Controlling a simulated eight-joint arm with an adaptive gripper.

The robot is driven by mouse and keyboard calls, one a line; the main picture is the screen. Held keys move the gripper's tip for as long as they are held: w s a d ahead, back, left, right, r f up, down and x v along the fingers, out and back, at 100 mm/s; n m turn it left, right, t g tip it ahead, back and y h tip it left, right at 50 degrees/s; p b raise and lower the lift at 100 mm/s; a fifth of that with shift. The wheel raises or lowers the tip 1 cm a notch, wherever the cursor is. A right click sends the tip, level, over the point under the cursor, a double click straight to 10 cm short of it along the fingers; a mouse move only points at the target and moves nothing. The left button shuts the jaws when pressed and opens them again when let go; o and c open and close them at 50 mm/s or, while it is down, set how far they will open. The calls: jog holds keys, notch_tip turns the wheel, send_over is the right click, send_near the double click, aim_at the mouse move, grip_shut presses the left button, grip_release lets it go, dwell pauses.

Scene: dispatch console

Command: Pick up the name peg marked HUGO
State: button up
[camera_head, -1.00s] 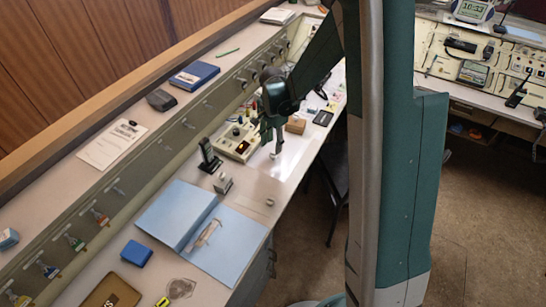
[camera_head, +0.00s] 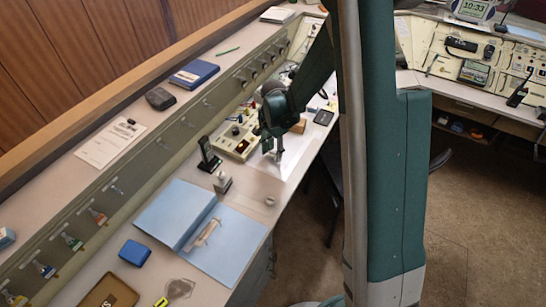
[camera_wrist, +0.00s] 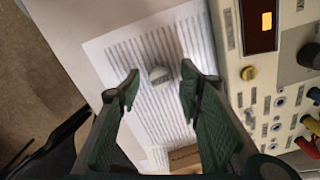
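A small pale grey, round-topped piece (camera_wrist: 160,75), possibly a name peg, sits on a striped paper sheet (camera_wrist: 115,57) in the wrist view. It lies between my fingertips, with a gap on each side. I can read no name on it. My gripper (camera_head: 271,152) is open and points down over the desk in the head view, beside the beige control box. The piece under it cannot be made out there. No HUGO marking is legible in any view.
The beige control box (camera_head: 236,141) with knobs and plugs stands close beside my gripper. A black handset (camera_head: 208,155), a small grey block (camera_head: 222,183) and an open blue folder (camera_head: 235,240) lie nearer. A brown block (camera_wrist: 184,158) is close by.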

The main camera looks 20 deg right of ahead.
jog(key=shift+f, duration=0.75)
jog(key=c, duration=0.8)
